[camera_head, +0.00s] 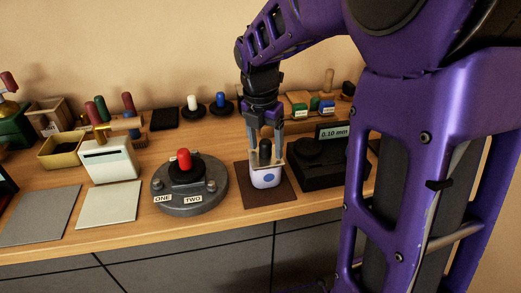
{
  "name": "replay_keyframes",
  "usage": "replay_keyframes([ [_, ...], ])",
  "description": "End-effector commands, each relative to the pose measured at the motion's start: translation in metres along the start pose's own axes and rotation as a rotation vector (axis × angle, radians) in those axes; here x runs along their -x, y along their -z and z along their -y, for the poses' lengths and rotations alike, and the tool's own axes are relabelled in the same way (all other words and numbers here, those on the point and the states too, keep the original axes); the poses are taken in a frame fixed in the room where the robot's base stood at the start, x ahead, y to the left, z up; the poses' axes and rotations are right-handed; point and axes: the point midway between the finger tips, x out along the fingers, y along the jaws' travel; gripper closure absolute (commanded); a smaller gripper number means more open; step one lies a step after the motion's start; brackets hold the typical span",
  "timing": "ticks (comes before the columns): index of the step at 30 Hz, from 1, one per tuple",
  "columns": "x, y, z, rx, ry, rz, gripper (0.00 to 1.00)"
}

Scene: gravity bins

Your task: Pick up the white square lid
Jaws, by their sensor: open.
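A small white container (264,178) with a blue round mark on its front stands on a dark brown mat (244,193), right of centre. Its pale square top looks like the white square lid (265,163), with a dark upright knob (265,149) on it. My gripper (266,155) points straight down over it, open. Its fingers are on either side of the knob and reach down close to the lid. I cannot tell whether they touch the knob or lid.
A grey round base (207,197) with a red knob, marked ONE and TWO, stands to the left. A black device (317,170) with a 0.10 mm display is close on the right. A white box (110,165) and flat pale square (109,205) are further left.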

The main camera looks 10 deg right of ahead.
Motion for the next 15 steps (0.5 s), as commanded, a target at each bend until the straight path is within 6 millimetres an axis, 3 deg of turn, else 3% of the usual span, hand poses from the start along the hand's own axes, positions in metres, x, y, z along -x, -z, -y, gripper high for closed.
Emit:
replay_keyframes([
  [5,0.0005,-0.0001,0.0000,0.000,0.000,0.000,0.26],
  [15,0.0008,-0.0001,-0.0001,0.000,0.000,0.000,0.87],
])
